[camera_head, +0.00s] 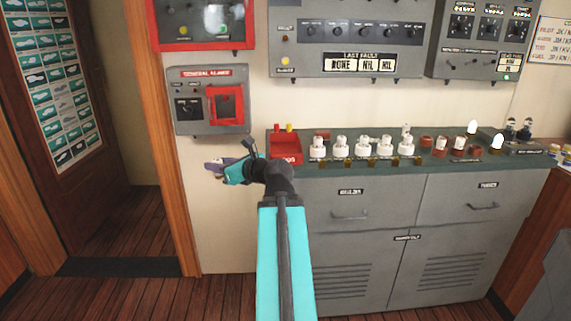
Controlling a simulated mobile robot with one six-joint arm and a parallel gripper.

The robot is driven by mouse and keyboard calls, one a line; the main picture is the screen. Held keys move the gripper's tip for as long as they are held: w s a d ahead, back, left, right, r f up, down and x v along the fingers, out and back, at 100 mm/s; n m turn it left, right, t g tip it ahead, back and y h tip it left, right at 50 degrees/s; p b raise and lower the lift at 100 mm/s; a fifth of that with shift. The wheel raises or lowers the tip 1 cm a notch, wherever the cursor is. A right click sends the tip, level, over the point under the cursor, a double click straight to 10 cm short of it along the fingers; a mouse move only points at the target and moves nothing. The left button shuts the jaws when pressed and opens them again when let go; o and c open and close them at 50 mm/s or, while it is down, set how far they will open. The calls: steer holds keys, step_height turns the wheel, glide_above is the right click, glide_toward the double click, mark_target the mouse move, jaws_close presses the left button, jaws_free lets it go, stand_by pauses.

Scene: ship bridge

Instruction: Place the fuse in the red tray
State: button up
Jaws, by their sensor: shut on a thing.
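My gripper (216,167) is at the end of my teal arm, left of the counter and in front of the cream wall below the alarm box. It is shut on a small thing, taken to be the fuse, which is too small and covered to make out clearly. The red tray (287,154) stands at the left end of the green counter top, to the right of my gripper and apart from it. A red and a yellow piece show at the tray's back edge. My arm's wrist is close to the tray's front left corner in the picture.
Several white fuse-like pieces (362,146) stand in a row on the counter (440,160) right of the tray. Red holders and two white bulbs (497,142) are farther right. A grey alarm box (208,100) hangs on the wall above my gripper. Grey cabinets fill the space below.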

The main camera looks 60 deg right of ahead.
steer(key=s+d+r+m+g+h+b, duration=0.2)
steer(key=s+d, duration=0.4)
steer(key=s, duration=0.4)
steer(key=s+d+r+m+g+h+b, duration=0.2)
steer(key=s+d+m+h+b, duration=0.3)
steer(key=s, duration=0.5)
steer(key=shift+s+d+r+h+b, duration=0.4)
steer(key=shift+d+r+h+b, duration=0.2)
steer(key=shift+d+h+b, duration=0.55)
steer(key=shift+w, duration=0.1)
steer(key=p+x, duration=0.2)
steer(key=p, duration=0.1)
steer(key=p+x, duration=0.6)
steer(key=shift+r, duration=0.4)
steer(key=shift+w+p, duration=0.15)
steer(key=shift+p, duration=0.5)
steer(key=w+d+p, duration=0.1)
steer(key=p, duration=0.5)
steer(key=shift+w+r, duration=0.1)
